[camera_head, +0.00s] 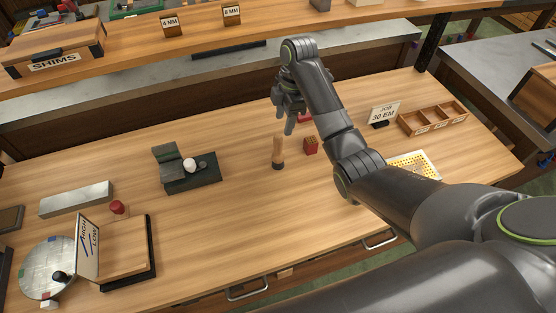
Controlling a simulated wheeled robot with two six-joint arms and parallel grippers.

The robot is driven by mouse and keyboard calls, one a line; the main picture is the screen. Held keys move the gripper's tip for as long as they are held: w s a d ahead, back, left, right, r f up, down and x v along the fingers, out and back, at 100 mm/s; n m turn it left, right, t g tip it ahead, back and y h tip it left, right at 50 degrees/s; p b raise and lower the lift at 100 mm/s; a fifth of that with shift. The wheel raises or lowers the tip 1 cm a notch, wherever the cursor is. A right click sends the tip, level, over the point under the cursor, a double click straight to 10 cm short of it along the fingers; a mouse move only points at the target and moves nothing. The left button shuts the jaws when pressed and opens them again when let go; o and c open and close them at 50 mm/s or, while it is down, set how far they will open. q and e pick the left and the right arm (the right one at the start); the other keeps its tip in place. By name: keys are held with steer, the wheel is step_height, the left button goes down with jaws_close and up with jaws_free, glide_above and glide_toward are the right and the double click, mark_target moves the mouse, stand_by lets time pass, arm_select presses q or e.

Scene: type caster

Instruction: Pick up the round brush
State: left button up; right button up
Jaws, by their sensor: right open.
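The round brush (278,152) stands upright on the wooden table, near its middle. It has a pale wooden handle and a short dark end at the bottom. My right gripper (284,115) is above the brush and close to the top of its handle, with its fingers pointing down. The gripper is open, with nothing seen between its fingers. I cannot tell whether a fingertip touches the handle. My left gripper is not in view.
A small red block (311,146) stands just right of the brush. A dark green fixture (190,175) is to the left. A wooden sorting tray (432,119) and a yellow-dotted tray (431,164) are at the right. The table front centre is clear.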

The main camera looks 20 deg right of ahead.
mark_target(281, 135)
steer(key=f, duration=0.1)
steer(key=f+b, duration=0.1)
steer(key=f, duration=0.1)
steer(key=shift+a+b, duration=0.25)
steer(key=shift+b, duration=0.15)
steer(key=shift+a+f+p, duration=0.15)
steer(key=shift+f+p, duration=0.25)
steer(key=shift+p, duration=0.1)
steer(key=shift+s+a+f+p, duration=0.1)
steer(key=shift+a+f+p, duration=0.15)
steer(key=shift+f, duration=0.75)
steer(key=shift+a+f+p, duration=0.15)
steer(key=shift+a+f, duration=0.1)
steer(key=shift+f, duration=0.8)
steer(key=shift+s+a+f+p, duration=0.1)
steer(key=shift+a+f+p, duration=0.15)
steer(key=shift+f, duration=0.75)
steer(key=c, duration=1)
step_height(281, 135, up, 9)
steer(key=shift+w+f, duration=0.1)
arm_select(q)
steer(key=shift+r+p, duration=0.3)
steer(key=shift+p, duration=0.15)
arm_select(e)
steer(key=shift+r, duration=0.7)
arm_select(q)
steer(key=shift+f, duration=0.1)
